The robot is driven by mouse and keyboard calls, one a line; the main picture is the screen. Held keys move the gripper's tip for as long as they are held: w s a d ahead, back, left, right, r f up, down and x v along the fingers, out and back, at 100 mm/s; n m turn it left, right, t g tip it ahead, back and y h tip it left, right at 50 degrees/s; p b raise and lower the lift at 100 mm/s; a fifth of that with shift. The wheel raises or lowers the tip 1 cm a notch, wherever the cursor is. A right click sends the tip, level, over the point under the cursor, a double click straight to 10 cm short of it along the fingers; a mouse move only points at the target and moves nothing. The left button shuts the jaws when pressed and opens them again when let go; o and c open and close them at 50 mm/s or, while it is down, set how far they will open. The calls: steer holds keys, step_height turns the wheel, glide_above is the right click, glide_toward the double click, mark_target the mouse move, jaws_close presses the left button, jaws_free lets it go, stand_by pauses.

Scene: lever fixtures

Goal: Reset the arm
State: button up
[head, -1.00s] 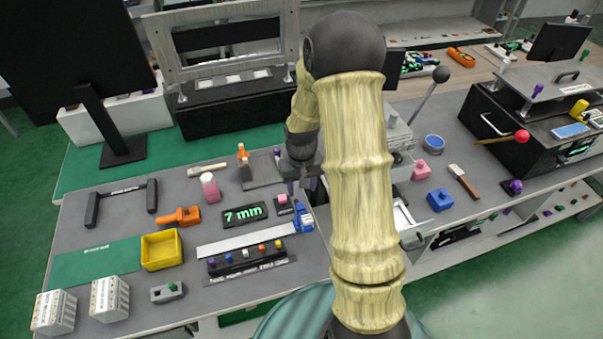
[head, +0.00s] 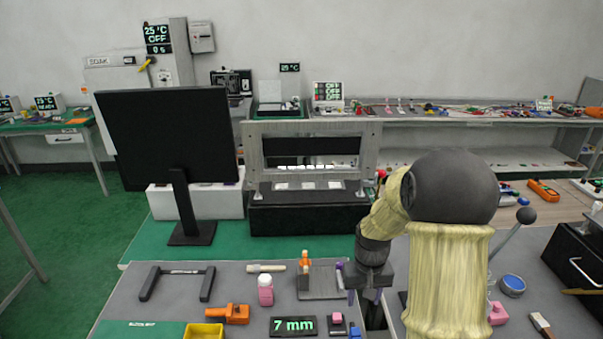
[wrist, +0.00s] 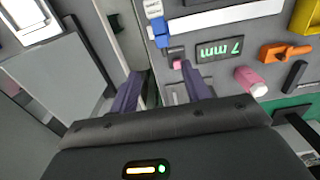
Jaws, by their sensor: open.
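My arm reaches forward over the grey bench (head: 240,279), its upper link and dark elbow at the right of the head view. My gripper (head: 365,299) points down over the bench, right of the "7 mm" display (head: 293,326). In the wrist view my gripper (wrist: 162,90) has its two purple fingers apart with nothing held between them. The "7 mm" display also shows there (wrist: 219,50), with a blue part (wrist: 160,32) beyond the fingers. My arm hides part of the bench behind it.
A pink bottle (head: 265,290), an orange tool (head: 228,314) and a yellow bin (head: 204,331) lie left of the gripper. A monitor (head: 168,135) and a framed fixture (head: 311,129) stand behind.

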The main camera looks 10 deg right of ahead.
steer(key=s+a+r+t, duration=0.1)
steer(key=s+a+r, duration=0.2)
steer(key=s, duration=0.3)
steer(key=s+a+r+t, duration=0.1)
steer(key=s+a+r, duration=0.2)
steer(key=s, duration=0.4)
steer(key=shift+s+a+r+n+t, duration=0.2)
steer(key=shift+n+t, duration=0.1)
steer(key=shift+n, duration=0.1)
steer(key=shift+c, duration=1.2)
steer(key=shift+w+d, duration=0.1)
